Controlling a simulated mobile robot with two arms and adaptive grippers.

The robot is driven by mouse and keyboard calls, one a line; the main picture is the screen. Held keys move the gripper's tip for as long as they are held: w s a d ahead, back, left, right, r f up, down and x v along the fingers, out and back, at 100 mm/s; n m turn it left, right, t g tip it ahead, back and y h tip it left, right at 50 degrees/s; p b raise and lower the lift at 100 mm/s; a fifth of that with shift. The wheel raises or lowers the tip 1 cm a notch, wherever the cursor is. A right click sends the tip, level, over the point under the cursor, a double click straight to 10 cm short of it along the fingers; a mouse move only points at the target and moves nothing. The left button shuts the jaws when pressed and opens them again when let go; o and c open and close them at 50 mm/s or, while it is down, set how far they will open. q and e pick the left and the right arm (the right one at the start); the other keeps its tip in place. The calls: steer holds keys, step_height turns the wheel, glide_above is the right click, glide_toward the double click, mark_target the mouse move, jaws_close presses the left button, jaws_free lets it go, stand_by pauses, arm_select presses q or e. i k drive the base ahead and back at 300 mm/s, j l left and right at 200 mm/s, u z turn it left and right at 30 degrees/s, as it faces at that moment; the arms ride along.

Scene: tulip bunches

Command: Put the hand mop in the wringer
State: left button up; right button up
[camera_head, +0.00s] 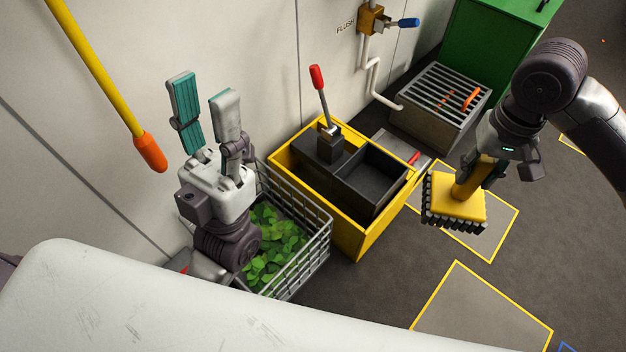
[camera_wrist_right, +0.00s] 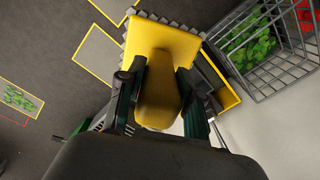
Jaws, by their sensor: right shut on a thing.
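The hand mop (camera_head: 458,200) has a yellow handle and a yellow block head with a dark fringe. My right gripper (camera_head: 479,172) is shut on its handle and holds it above the floor, right of the wringer. In the right wrist view the mop (camera_wrist_right: 165,50) sits between the two fingers (camera_wrist_right: 158,95), its head pointing away from the gripper. The wringer (camera_head: 365,178) is a dark box with an open compartment inside a yellow bucket frame (camera_head: 362,240), with a red-tipped lever (camera_head: 320,90). My left gripper (camera_head: 207,115) is open and empty, above the wire basket.
A wire basket (camera_head: 318,245) of green leaves stands left of the wringer. A grated metal box (camera_head: 440,92) and a green cabinet (camera_head: 490,40) stand behind. A yellow pole with an orange end (camera_head: 149,152) hangs at left.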

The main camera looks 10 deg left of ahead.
mark_target(366, 189)
steer(key=i+l+u, duration=0.1)
steer(key=u, duration=0.3)
steer(key=l+u, duration=0.2)
steer(key=u, duration=0.2)
steer(key=l+u, duration=0.2)
steer(key=u, duration=0.25)
steer(key=l+u, duration=0.2)
steer(key=u, duration=0.2)
steer(key=l+u, duration=0.2)
steer(key=u, duration=0.2)
steer(key=k+l+u, duration=0.15)
steer(key=l, duration=0.25)
steer(key=k+l+u, duration=0.1)
steer(key=l, duration=0.25)
steer(key=k+l+u, duration=0.15)
steer(key=l, duration=0.2)
steer(key=k+l+u, duration=0.1)
steer(key=l, duration=0.25)
steer(key=k+l, duration=0.15)
steer(key=l, duration=0.25)
